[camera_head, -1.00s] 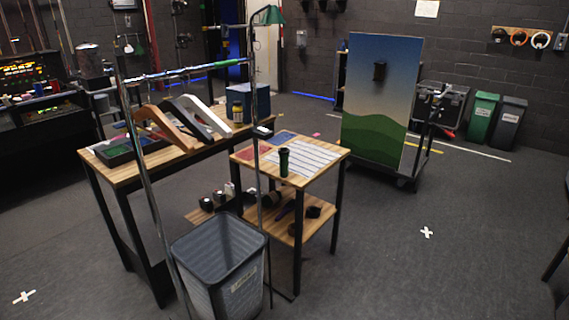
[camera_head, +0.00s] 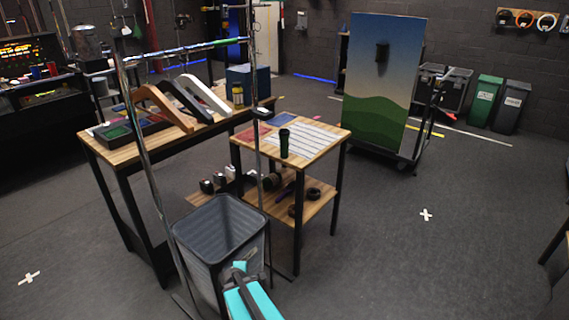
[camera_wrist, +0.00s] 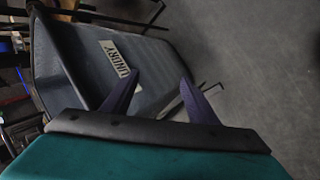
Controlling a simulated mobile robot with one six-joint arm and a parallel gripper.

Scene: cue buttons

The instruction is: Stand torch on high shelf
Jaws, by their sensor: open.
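A dark green upright cylinder (camera_head: 284,143), which looks like the torch, stands on the top board of a small two-level wooden shelf unit (camera_head: 322,148). The unit's lower board (camera_head: 314,207) holds a purple item (camera_head: 286,190), a dark cylinder (camera_head: 272,181) and black rings (camera_head: 313,194); I cannot tell if one is a torch. My gripper (camera_head: 239,267) shows at the bottom of the head view, in front of the laundry bin. In the wrist view my gripper (camera_wrist: 158,92) has its two fingers spread, with nothing between them.
A grey mesh laundry bin (camera_head: 195,243) stands between my gripper and the shelf unit; its label (camera_wrist: 116,58) shows in the wrist view.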

